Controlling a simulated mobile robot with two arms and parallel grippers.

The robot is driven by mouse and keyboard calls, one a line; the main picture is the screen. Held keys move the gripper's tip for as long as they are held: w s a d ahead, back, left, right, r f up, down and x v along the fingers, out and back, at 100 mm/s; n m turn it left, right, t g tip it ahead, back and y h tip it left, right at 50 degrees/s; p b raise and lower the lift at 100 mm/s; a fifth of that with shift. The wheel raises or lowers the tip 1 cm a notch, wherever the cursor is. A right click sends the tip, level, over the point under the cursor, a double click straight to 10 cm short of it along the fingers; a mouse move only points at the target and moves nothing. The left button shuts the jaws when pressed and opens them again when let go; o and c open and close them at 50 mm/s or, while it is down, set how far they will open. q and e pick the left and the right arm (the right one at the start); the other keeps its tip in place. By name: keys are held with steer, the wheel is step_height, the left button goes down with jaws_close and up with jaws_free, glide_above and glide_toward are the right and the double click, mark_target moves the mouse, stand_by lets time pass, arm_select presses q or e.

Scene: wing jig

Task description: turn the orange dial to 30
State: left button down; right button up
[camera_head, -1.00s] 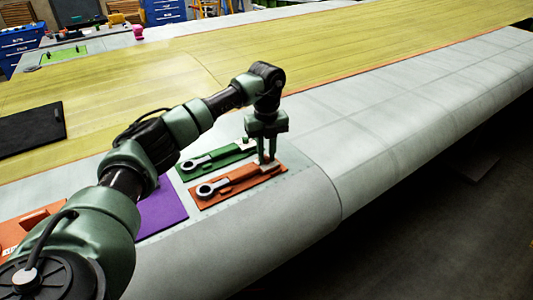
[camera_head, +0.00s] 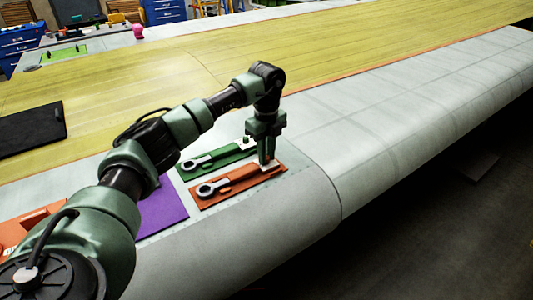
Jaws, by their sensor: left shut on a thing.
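An orange board (camera_head: 262,183) lies on the grey wing surface and carries a wrench-like tool (camera_head: 206,190) with a round metal head at its left end. My left gripper (camera_head: 267,161) points down at the right end of this tool, low over the board. It is shut on the small part there, where the orange dial appears to be. The fingers hide most of the dial, and no scale or number is readable. My right gripper is not in view.
A green board (camera_head: 232,159) with a similar tool lies just behind. A purple mat (camera_head: 163,211) and a black mat (camera_head: 30,129) lie to the left. The grey wing surface (camera_head: 420,100) to the right is clear, with a drop at its front edge.

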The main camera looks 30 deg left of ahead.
arm_select(q)
steer(key=c, duration=1.3)
jaws_free()
steer(key=shift+r, duration=0.15)
steer(key=shift+r+b, duration=0.35)
steer(key=shift+r, duration=0.05)
step_height(320, 180, up, 7)
steer(key=shift+f+b, duration=0.1)
steer(key=shift+b, duration=0.9)
